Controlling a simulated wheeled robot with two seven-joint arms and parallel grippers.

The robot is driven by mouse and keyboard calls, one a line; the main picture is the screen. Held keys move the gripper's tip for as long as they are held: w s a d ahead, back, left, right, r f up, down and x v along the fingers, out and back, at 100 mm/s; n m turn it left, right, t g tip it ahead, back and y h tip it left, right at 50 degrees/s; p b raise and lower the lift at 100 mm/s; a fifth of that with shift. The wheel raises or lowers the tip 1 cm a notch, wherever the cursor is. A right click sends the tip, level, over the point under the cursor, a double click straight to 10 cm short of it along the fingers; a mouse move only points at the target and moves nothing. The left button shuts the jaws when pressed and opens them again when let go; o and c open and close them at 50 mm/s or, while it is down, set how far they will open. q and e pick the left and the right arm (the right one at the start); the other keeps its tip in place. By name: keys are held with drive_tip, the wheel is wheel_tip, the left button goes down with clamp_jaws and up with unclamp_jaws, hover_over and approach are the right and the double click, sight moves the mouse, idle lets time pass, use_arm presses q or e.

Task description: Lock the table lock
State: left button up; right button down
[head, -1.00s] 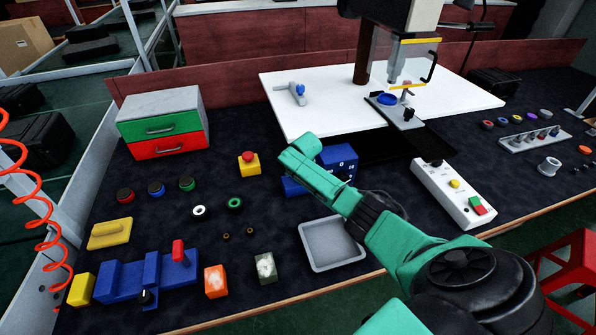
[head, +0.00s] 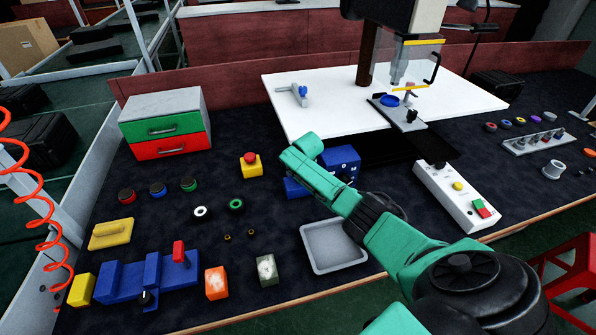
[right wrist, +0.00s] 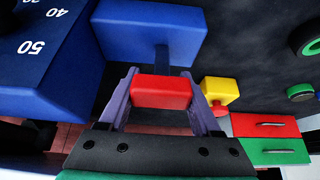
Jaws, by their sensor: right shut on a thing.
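A blue fixture (head: 340,157) with white marks stands in the middle of the dark bench, partly hidden behind my right arm. In the right wrist view it shows as a blue block with white numbers (right wrist: 45,40), next to a second blue block (right wrist: 150,30). A red handle (right wrist: 160,92) on a dark stem comes out of that second block. My right gripper (right wrist: 163,95) has a purple finger on each side of the red handle and is shut on it. In the head view my right gripper (head: 300,152) is at the fixture; its fingertips and the handle are hidden. My left gripper is out of view.
A yellow box with a red button (head: 251,164) stands left of my right gripper. A grey tray (head: 333,262) lies in front, and a white control box (head: 450,195) is to the right. A drawer unit (head: 165,122) and a white table (head: 310,122) are behind.

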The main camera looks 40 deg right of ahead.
drive_tip(key=shift+w+r, duration=0.15)
drive_tip(key=shift+r, duration=0.05)
idle(0.3)
drive_tip(key=shift+c, duration=2.2)
unclamp_jaws()
drive_tip(key=o, duration=0.4)
drive_tip(key=shift+f, duration=0.1)
drive_tip(key=shift+c, duration=0.2)
drive_tip(key=shift+w+d+f, duration=0.1)
drive_tip(key=shift+w+f, duration=0.05)
drive_tip(key=shift+f, duration=0.05)
drive_tip(key=shift+s+r+p, duration=0.3)
drive_tip(key=shift+r, duration=0.1)
drive_tip(key=p+v, duration=0.1)
drive_tip(key=v, duration=0.4)
drive_tip(key=shift+s+r, duration=0.15)
drive_tip(key=shift+r, duration=0.15)
drive_tip(key=v, duration=0.8)
